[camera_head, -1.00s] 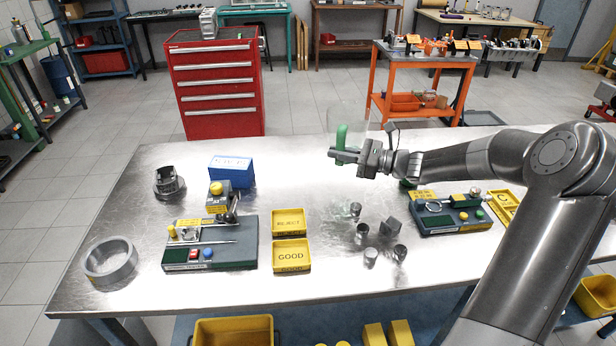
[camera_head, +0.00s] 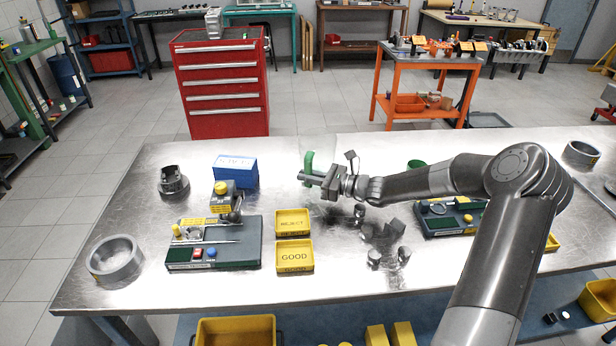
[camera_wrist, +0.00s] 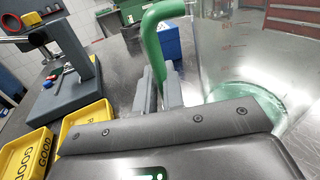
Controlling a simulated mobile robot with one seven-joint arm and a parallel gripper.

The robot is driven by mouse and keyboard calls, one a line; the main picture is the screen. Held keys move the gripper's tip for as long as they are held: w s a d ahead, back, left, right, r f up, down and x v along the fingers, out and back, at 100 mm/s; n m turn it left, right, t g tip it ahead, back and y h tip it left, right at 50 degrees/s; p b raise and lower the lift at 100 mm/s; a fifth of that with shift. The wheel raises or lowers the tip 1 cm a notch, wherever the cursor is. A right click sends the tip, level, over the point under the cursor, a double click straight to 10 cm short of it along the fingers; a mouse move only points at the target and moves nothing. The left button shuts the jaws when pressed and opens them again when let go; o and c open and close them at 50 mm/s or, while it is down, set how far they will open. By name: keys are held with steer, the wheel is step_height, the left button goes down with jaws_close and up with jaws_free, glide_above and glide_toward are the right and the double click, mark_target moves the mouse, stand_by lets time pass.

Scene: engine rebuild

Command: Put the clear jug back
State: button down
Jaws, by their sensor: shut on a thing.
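The clear jug (camera_wrist: 225,60) has red marks on its wall, a green bottom and a green handle (camera_wrist: 152,45). In the head view its green handle (camera_head: 308,163) shows at the far middle of the metal table (camera_head: 130,228), while its clear body is hard to make out. My gripper (camera_head: 312,179) is shut on the handle, and the fingers (camera_wrist: 160,92) show around its lower part in the wrist view. The jug is about upright. I cannot tell whether its bottom touches the table.
A blue box (camera_head: 236,172), a gauge stand (camera_head: 215,243) and yellow REJECT (camera_head: 293,223) and GOOD (camera_head: 295,257) trays lie to the left. Several small metal cylinders (camera_head: 374,257) stand in front of my gripper. A dark fixture (camera_head: 445,217) is partly behind my arm.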

steer(key=shift+f, duration=0.1)
steer(key=c, duration=1.5)
jaws_free()
steer(key=shift+c, duration=0.2)
